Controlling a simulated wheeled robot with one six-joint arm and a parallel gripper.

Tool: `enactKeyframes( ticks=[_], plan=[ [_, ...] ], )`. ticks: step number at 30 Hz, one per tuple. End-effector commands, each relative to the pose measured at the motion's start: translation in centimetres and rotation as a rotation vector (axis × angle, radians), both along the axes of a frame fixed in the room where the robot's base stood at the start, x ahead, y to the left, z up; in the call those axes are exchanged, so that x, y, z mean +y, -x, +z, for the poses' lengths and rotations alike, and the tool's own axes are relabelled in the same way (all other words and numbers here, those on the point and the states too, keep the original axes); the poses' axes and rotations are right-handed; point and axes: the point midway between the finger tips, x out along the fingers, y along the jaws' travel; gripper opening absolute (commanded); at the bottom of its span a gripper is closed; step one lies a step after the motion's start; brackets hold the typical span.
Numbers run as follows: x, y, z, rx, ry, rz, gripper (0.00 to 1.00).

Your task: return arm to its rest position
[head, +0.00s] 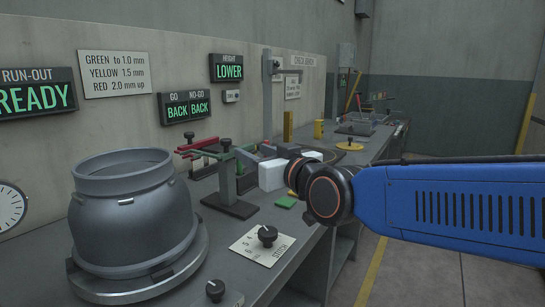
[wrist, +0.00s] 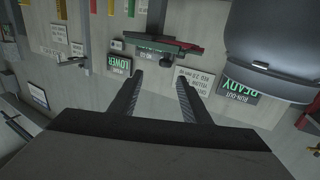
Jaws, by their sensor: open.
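My blue arm (head: 450,205) reaches in from the right in the head view, over the bench's front edge. Its wrist is bent at the dark joint and points left toward the back wall. My gripper (wrist: 160,78) shows in the wrist view as two dark fingers spread apart, with nothing between them. In the head view the fingers are small and partly lost against a dark stand (head: 230,206), so the gap to it is unclear. Red and green bar-shaped gauges (head: 197,145) sit at that stand; they also show past the fingertips in the wrist view (wrist: 165,46).
A large grey cylinder (head: 135,215) stands on a round base at the left. A stitch dial plate (head: 262,246) lies on the bench front. Signs on the wall read READY (head: 38,95), BACK BACK (head: 188,108) and LOWER (head: 229,68). Floor shows clear at right.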

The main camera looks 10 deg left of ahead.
Motion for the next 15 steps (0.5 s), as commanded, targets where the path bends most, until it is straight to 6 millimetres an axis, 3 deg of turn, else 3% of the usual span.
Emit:
enactKeyframes(
  ticks=[5,8,15],
  plan=[
    [-5.6,-1.1,-2.8,0.083,0.073,-0.065,0.43],
    [-10.0,-1.4,-5.4,0.158,0.132,-0.118,0.43],
    [-20.5,0.1,-11.8,0.359,0.256,-0.253,0.43]
  ],
)
